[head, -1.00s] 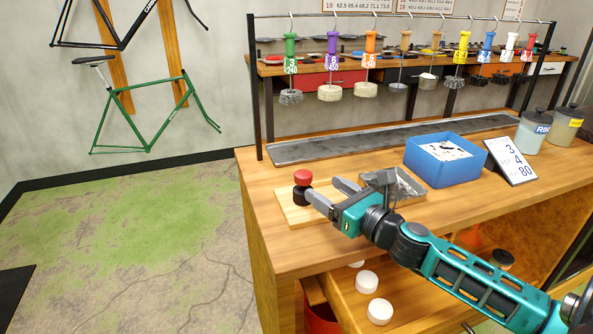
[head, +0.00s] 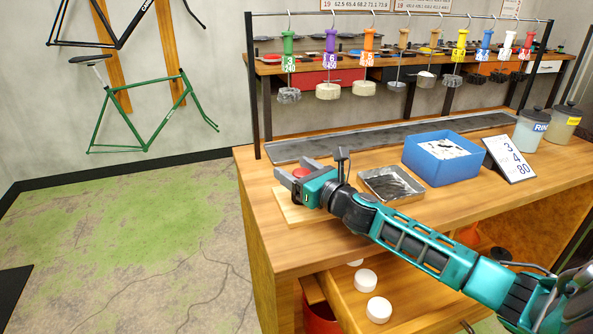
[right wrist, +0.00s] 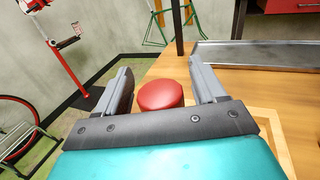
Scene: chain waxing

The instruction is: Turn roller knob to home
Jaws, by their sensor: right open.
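The red roller knob (head: 302,174) stands on a light wooden board (head: 290,212) at the bench's left front corner. In the right wrist view the round red knob (right wrist: 160,95) shows between two grey fingers. My right gripper (head: 289,176) is open, with a finger on either side of the knob; I cannot tell whether they touch it. The knob's black base is hidden behind the gripper in the head view. My left gripper is not in view.
A metal tray (head: 414,197) lies right of the gripper, near a blue box (head: 475,160) and a number card (head: 510,158). Colored-handled tools hang from a rail behind. A long grey tray (head: 290,151) lies along the back. White pucks (head: 379,309) sit lower down.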

